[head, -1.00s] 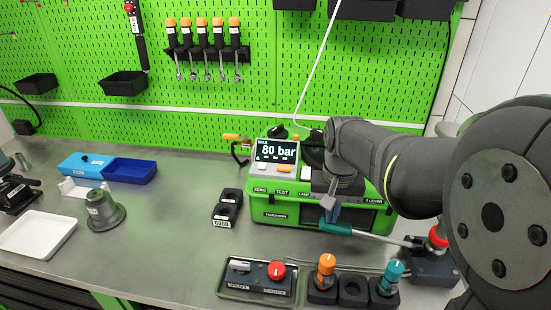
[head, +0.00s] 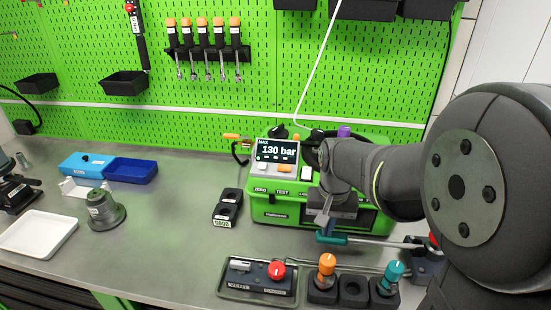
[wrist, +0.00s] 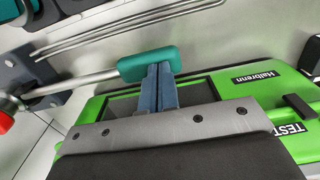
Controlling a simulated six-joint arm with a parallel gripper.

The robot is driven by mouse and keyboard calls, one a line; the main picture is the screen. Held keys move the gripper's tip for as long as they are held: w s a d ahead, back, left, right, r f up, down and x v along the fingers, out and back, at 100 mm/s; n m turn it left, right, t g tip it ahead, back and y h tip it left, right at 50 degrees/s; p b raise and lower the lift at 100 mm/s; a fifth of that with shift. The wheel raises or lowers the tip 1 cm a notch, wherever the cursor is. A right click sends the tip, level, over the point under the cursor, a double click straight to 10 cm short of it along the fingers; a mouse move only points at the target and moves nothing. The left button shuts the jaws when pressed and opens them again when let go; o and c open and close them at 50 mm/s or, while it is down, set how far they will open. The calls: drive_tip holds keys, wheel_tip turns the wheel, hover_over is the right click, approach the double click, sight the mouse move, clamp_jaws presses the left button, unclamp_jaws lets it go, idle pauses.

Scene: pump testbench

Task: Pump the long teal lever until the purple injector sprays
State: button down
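The long lever is a metal rod with a teal grip (head: 331,240), lying low in front of the green test box (head: 270,213). The grip also shows in the wrist view (wrist: 150,63). My gripper (head: 324,226) is over the grip from above. In the wrist view its two fingers (wrist: 159,72) are side by side, with their tips at the grip and nothing visible between them. The purple injector (head: 343,131) shows partly above my arm behind the box; no spray is visible. The box display (head: 278,151) reads 130 bar under MAX.
In front of the lever stand a tray with a red knob (head: 277,270), an orange-topped part (head: 327,265) and a teal-topped part (head: 393,272). A red knob by the lever's pivot (wrist: 5,122) shows at the wrist view's left.

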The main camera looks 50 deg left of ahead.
drive_tip(key=shift+w+d+r, duration=0.1)
drive_tip(key=shift+r, duration=0.95)
drive_tip(key=shift+w+d+r, duration=0.1)
drive_tip(key=shift+d+r, duration=0.05)
drive_tip(key=shift+r, duration=0.9)
drive_tip(key=shift+w+d+r, duration=0.1)
drive_tip(key=shift+r, duration=0.95)
drive_tip(key=shift+s+a+f, duration=0.1)
drive_tip(key=shift+s+f, duration=0.05)
drive_tip(key=shift+f, duration=1)
drive_tip(key=shift+s+a+f, duration=0.1)
drive_tip(key=shift+f, duration=1)
drive_tip(key=shift+w+d+r, duration=0.1)
drive_tip(key=shift+w+r, duration=0.05)
drive_tip(key=shift+r, duration=1)
drive_tip(key=shift+w+d+r, duration=0.1)
drive_tip(key=shift+r, duration=1.05)
wheel_tip(320, 180, up, 6)
